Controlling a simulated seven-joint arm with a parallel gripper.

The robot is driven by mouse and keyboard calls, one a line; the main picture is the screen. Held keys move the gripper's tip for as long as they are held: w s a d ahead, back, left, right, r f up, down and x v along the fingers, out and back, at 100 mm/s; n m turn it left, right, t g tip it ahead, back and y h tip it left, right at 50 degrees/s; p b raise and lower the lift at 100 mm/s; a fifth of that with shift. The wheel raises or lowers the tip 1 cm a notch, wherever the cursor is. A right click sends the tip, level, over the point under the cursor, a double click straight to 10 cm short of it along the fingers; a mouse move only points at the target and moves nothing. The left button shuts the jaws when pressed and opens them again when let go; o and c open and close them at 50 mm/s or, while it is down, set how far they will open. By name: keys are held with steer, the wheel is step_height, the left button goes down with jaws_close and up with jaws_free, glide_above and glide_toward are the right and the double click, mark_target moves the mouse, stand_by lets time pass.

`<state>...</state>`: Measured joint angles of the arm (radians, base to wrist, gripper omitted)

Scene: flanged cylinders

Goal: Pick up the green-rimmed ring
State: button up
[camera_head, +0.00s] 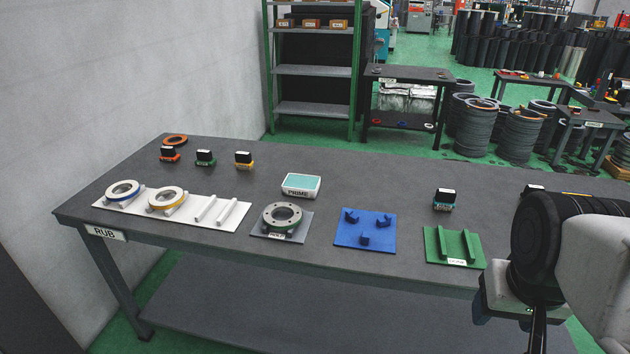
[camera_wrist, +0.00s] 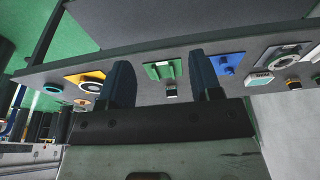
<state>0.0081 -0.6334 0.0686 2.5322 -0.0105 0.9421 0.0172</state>
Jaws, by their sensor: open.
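The green-rimmed ring (camera_head: 283,217) is a grey metal flange with bolt holes and a green lower rim. It lies flat on a small grey plate (camera_head: 260,236) near the front middle of the table. In the wrist view a ring on a grey plate, apparently the same one (camera_wrist: 288,51), is small at the right. My gripper (camera_wrist: 161,62) is open and empty, its two dark fingers apart. In the head view it is at the lower right, past the green plate and far from the ring, with its fingertips not clearly visible.
A white rack (camera_head: 230,215) with blue- and yellow-rimmed rings stands left of the ring. A blue plate with pegs (camera_head: 350,238) and a green cradle plate (camera_head: 440,250) lie to its right. A teal-topped box (camera_head: 301,185) is behind. Several stamps stand along the back.

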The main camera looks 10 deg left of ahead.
steer(key=shift+w, duration=0.1)
steer(key=w+a+r+n, duration=0.2)
steer(key=w+a+n, duration=0.15)
steer(key=w, duration=0.45)
steer(key=w+a+r+n, duration=0.2)
steer(key=w+a+n, duration=0.15)
steer(key=w, duration=0.45)
steer(key=n+g, duration=0.3)
steer(key=n, duration=1.2)
glide_above(282, 205)
step_height(282, 205, down, 18)
steer(key=shift+d+f, duration=0.1)
steer(key=shift+d, duration=0.05)
steer(key=shift+w+a+f+n, duration=0.1)
steer(key=shift+a+f+n, duration=0.1)
steer(key=shift+a+n, duration=0.15)
steer(key=shift+d+f, duration=0.1)
steer(key=shift+f, duration=1.2)
steer(key=shift+f, duration=0.1)
